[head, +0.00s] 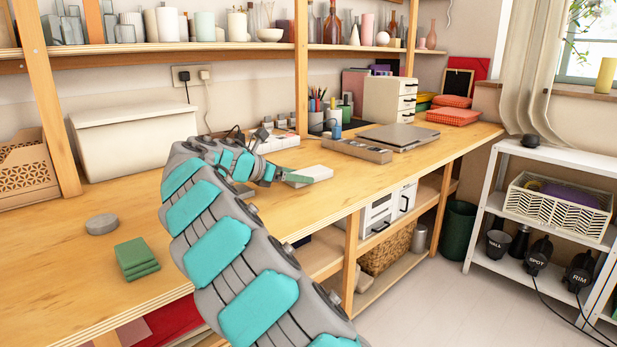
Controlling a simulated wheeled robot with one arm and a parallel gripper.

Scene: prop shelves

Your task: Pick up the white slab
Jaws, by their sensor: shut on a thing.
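The white slab (316,172) is a flat, pale block at the middle of the wooden workbench. My gripper (282,175) is at its left end, shut on it. My grey and teal arm reaches up from the lower right and hides part of the gripper. A small green piece (299,179) shows at the slab's near left edge; I cannot tell whether it is a separate thing. I cannot tell whether the slab is clear of the bench top.
Stacked green slabs (137,258) and a grey disc (101,224) lie on the workbench (60,280) at the left. A white box (130,140) stands behind. A grey tray (357,150) and a laptop-like slab (399,136) lie further right. Bench space at front left is bare.

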